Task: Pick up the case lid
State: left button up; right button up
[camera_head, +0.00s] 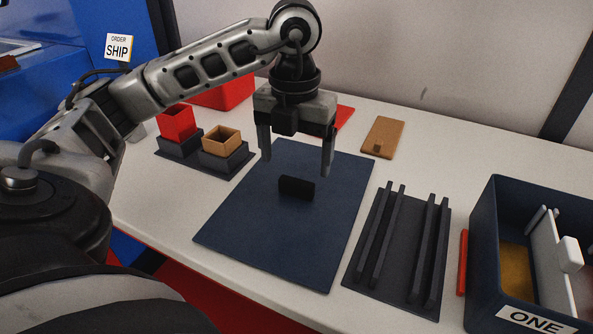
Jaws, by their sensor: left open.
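My left gripper (296,166) is open and empty, pointing down over the dark blue mat (270,235). A small black block (297,188) lies on the mat, just below and between the fingertips; the fingers appear apart from it. A flat tan piece (384,134) with a small dark notch lies on the table to the right of the gripper, beyond the mat. A flat red piece (345,117) lies behind the gripper, partly hidden by it. I cannot tell for certain which of these is the case lid. My right gripper is not in view.
Red (178,123) and tan (221,141) open boxes sit in dark holders at left. A larger red box (224,96) stands behind my arm. A dark slotted rack (400,250) and a blue bin (484,240) labelled ONE stand at right, with a red strip (463,262) between.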

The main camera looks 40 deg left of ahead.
aim_at(296, 181)
pick_arm(q)
notch_tip(296, 181, down, 5)
jog(key=shift+w+f, duration=0.1)
jog(key=shift+w, duration=0.05)
jog(key=c, duration=1.2)
jog(key=shift+r, duration=0.2)
